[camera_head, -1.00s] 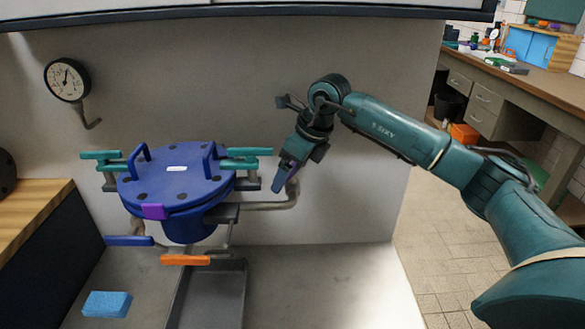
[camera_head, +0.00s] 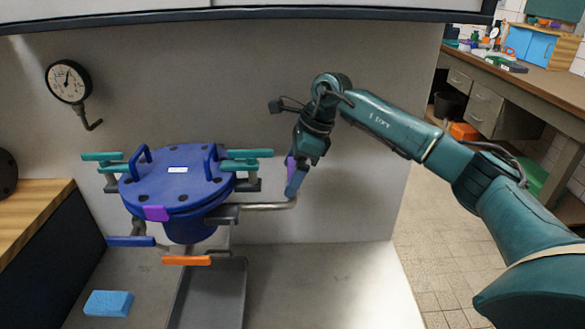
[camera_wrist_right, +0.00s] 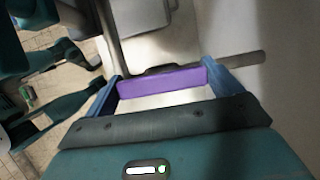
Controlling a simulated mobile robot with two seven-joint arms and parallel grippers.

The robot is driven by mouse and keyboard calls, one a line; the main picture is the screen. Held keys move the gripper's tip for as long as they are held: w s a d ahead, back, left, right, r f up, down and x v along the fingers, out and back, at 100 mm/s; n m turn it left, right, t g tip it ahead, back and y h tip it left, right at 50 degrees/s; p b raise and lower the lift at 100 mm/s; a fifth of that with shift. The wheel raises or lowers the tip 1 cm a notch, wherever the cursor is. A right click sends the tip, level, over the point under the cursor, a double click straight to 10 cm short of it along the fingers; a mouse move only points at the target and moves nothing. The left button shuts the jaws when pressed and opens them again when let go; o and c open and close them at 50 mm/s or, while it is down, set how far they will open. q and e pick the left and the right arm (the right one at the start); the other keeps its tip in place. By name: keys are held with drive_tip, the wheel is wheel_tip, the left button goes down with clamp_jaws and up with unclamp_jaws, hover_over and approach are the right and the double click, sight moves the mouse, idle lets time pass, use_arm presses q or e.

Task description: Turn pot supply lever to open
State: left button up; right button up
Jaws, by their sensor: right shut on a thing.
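A purple lever (camera_head: 290,167) stands at the end of the pipe (camera_head: 262,206) to the right of the blue lidded pot (camera_head: 175,187). My right gripper (camera_head: 295,184), with blue fingers, is at this lever and partly hides it in the head view. In the right wrist view the purple lever (camera_wrist_right: 163,81) spans the gap between the two fingers, and the gripper (camera_wrist_right: 160,78) is shut on it. No label shows, so I cannot tell whether this is the pot supply lever. My left gripper is not in view.
The pot has teal clamp handles (camera_head: 246,153) and a purple tab (camera_head: 156,213). A blue handle (camera_head: 130,241) and an orange handle (camera_head: 187,260) sit below it. A gauge (camera_head: 67,81) is on the back wall. A blue sponge (camera_head: 108,303) lies front left. The bench's right part is clear.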

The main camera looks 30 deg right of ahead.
drive_tip(key=shift+r, duration=0.1)
idle(0.4)
drive_tip(key=o, duration=0.7)
drive_tip(key=v, duration=0.7)
drive_tip(key=shift+d+r, duration=0.15)
drive_tip(key=shift+r, duration=0.05)
